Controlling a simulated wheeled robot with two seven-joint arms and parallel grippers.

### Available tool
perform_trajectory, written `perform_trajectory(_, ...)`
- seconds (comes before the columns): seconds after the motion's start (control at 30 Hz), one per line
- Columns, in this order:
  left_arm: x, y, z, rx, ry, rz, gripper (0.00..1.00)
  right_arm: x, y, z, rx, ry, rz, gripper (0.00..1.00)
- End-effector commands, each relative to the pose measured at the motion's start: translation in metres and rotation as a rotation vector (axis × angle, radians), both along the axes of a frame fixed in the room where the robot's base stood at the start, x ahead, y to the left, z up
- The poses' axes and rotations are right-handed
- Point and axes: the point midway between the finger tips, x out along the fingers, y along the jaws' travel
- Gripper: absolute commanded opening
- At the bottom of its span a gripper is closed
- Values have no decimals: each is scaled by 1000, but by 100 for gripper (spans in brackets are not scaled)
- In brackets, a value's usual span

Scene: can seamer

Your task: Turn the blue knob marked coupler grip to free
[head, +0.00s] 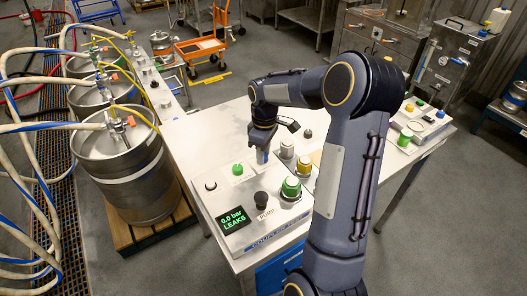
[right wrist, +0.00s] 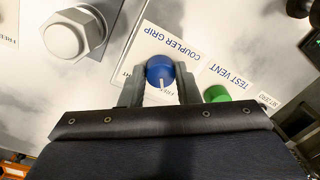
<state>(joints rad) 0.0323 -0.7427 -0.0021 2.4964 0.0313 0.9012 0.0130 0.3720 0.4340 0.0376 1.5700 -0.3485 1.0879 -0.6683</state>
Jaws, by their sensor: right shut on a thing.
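The blue knob (right wrist: 160,68) shows in the right wrist view on a white plate marked COUPLER GRIP (right wrist: 172,45). A pale pointer line marks the knob's near side. My right gripper (right wrist: 160,84) has one finger on each side of the knob and is shut on it. In the head view my right gripper (head: 263,156) reaches down onto the light control panel (head: 220,197), and the knob is hidden there by the gripper. My left gripper is not in view.
A green knob (right wrist: 216,93) marked TEST VENT sits close to the right finger. A large grey hexagonal knob (right wrist: 75,35) stands at the left. The panel display (head: 233,218) reads 0.0 bar LEAKS. Steel kegs (head: 125,170) with hoses stand left of the bench.

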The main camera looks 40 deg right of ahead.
Motion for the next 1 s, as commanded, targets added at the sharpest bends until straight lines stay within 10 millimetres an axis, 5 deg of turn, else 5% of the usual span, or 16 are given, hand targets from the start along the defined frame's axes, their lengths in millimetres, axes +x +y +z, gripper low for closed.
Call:
perform_trajectory(0.37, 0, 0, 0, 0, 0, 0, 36, 1, 0, 1, -1, -4, 6, 6)
perform_trajectory(0.4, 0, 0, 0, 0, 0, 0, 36, 1, 0, 1, -1, -4, 6, 33)
perform_trajectory(0.53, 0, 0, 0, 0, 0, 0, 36, 1, 0, 1, -1, -3, 5, 50)
perform_trajectory(0.83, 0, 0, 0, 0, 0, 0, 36, 0, 0, 2, 0, -2, 4, 51)
perform_trajectory(1.0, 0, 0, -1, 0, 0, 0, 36, 2, -1, 20, -2, -6, 4, 51)
